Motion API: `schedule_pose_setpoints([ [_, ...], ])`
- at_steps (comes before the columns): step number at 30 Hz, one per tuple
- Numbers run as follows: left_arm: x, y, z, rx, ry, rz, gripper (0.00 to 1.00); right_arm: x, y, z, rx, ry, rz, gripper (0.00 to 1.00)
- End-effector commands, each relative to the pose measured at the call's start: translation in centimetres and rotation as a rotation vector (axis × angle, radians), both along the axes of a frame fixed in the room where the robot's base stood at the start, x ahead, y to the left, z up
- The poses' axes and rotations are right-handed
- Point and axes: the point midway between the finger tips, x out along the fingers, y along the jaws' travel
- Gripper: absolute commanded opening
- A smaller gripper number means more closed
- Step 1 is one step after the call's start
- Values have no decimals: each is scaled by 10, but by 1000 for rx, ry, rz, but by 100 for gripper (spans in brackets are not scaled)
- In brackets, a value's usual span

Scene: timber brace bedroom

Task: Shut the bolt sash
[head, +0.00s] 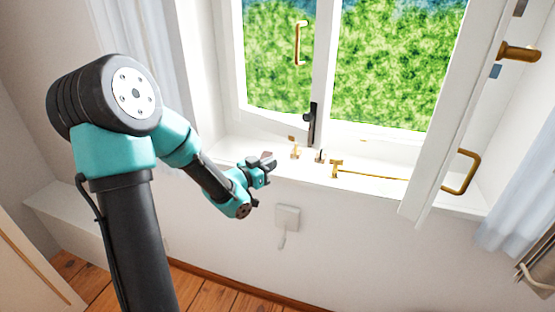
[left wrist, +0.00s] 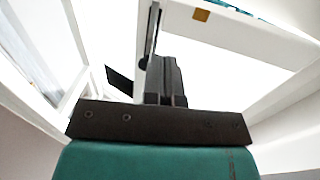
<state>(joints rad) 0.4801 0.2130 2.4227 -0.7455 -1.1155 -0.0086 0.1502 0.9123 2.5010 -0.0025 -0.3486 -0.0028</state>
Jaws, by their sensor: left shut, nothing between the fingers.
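The window is white. A sash (head: 438,150) on the right stands swung open into the room, with a brass handle (head: 463,172) low on it. A black bolt-like fitting (head: 311,124) is upright at the bottom of the middle post. My left gripper (head: 270,168) is shut and empty just in front of the sill, left of and below the black fitting, apart from the open sash. Its dark fingers (left wrist: 165,80) show close together in the left wrist view, with white frame parts around them. My right gripper is not in view.
The white sill (head: 380,190) carries a brass stay (head: 370,175) and small brass fittings (head: 295,150). Another brass handle (head: 300,43) is on the left pane side. Curtains hang at both sides. A wall switch (head: 288,217) is below the sill.

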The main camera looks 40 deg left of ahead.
Motion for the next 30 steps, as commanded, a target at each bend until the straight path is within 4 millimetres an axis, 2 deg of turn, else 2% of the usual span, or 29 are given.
schedule_pose_setpoints([
  [12, -3, 1, 1, 1, -1, 4, 0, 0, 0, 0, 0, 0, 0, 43],
  [22, 13, 27, 13, 2, -3, 164, 0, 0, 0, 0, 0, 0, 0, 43],
  [30, 13, 31, 13, 0, -1, 184, 0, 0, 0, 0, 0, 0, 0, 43],
])
